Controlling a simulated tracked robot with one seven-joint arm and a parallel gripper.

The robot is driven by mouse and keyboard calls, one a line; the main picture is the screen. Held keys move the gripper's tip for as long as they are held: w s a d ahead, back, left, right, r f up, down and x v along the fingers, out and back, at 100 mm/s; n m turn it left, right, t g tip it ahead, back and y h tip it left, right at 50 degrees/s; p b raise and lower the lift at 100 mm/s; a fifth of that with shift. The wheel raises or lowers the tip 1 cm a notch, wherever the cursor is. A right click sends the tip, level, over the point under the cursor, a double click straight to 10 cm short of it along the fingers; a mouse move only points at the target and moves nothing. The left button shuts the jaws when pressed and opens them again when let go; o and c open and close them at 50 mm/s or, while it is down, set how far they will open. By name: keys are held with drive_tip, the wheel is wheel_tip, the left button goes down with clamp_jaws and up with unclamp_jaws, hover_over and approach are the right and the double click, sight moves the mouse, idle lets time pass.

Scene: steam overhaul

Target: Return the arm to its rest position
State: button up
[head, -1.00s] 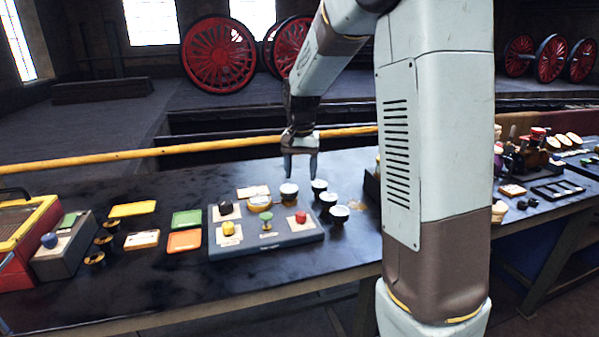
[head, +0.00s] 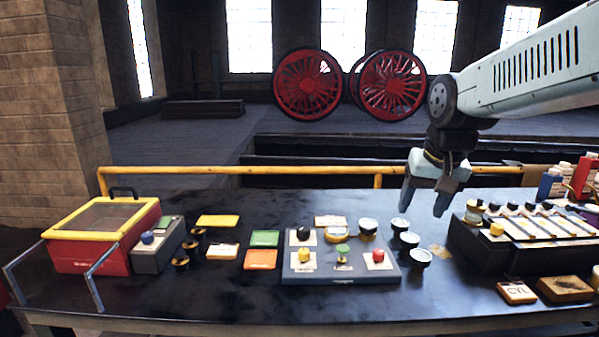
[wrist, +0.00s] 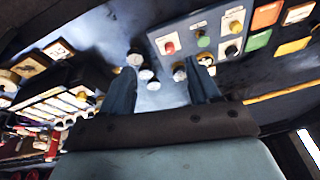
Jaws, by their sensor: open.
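My gripper (head: 424,198) hangs open and empty above the back of the dark workbench (head: 200,300), in the right part of the head view. Its two fingers point down, apart from each other. In the wrist view my gripper (wrist: 163,92) also shows open, with nothing between the fingers but bench top and several small round cups beyond. My arm reaches in from the right side of the head view.
A grey control panel (head: 340,273) with coloured knobs and several dark cups (head: 420,257) stand below and left of my gripper. A dark rack (head: 470,240) is on the right. A red case (head: 90,255) stands far left. A yellow rail (head: 300,170) runs behind the bench.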

drive_tip(key=s+n+t, duration=0.2)
drive_tip(key=s, duration=0.8)
idle(1.6)
